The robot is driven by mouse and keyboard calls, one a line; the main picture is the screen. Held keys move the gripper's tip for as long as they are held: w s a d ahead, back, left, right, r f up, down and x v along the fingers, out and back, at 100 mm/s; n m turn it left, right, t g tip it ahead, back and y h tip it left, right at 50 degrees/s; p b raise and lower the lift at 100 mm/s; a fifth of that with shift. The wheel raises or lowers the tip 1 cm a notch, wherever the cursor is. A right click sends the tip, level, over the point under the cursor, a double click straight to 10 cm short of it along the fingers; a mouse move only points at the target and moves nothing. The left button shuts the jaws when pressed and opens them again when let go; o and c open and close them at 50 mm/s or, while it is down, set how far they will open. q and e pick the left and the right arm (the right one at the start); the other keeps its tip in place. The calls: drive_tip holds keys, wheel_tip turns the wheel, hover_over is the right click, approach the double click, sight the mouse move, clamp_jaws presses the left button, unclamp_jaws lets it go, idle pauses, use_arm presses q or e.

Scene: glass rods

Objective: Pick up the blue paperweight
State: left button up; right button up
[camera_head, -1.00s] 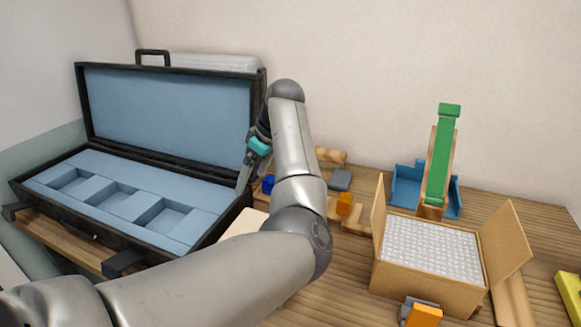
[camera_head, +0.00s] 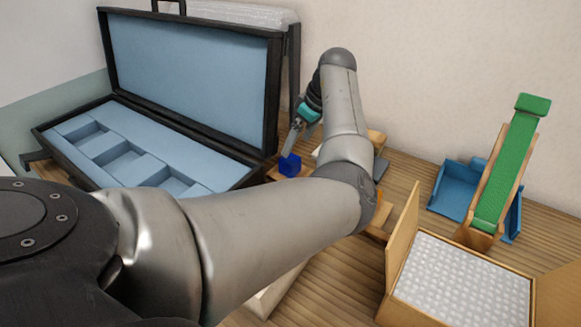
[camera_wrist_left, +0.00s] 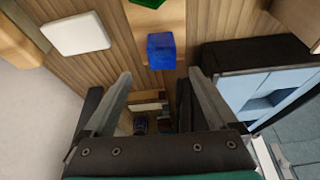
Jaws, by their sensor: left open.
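The blue paperweight (camera_head: 290,164) is a small glossy dark-blue block on a wooden piece beside the open case. In the left wrist view the blue paperweight (camera_wrist_left: 161,51) lies past the fingertips, between the lines of the two fingers. My left gripper (camera_head: 294,141) is just above it in the head view, fingers pointing down. In the wrist view the left gripper (camera_wrist_left: 160,75) has its fingers wide apart with nothing held. Whether a finger touches the block I cannot tell. My right gripper is not in view.
An open black case (camera_head: 268,170) with blue lined compartments stands left of the paperweight. A cardboard box (camera_head: 402,235) with bubble wrap is at the lower right. A green bar (camera_head: 510,170) leans by a blue holder (camera_head: 453,189). A white slab (camera_wrist_left: 75,33) lies near the paperweight.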

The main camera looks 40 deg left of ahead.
sight(287, 159)
use_arm(q)
drive_tip(key=x, duration=0.2)
drive_tip(key=shift+a+f, duration=0.2)
drive_tip(key=shift+f, duration=0.15)
drive_tip(key=b+x, duration=0.1)
drive_tip(key=x, duration=0.4)
drive_tip(key=shift+s+a+b, duration=0.25)
drive_tip(key=shift+b, duration=0.15)
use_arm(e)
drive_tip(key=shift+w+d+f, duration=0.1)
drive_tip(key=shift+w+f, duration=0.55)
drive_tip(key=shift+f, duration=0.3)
use_arm(q)
drive_tip(key=c, duration=1.5)
clamp_jaws()
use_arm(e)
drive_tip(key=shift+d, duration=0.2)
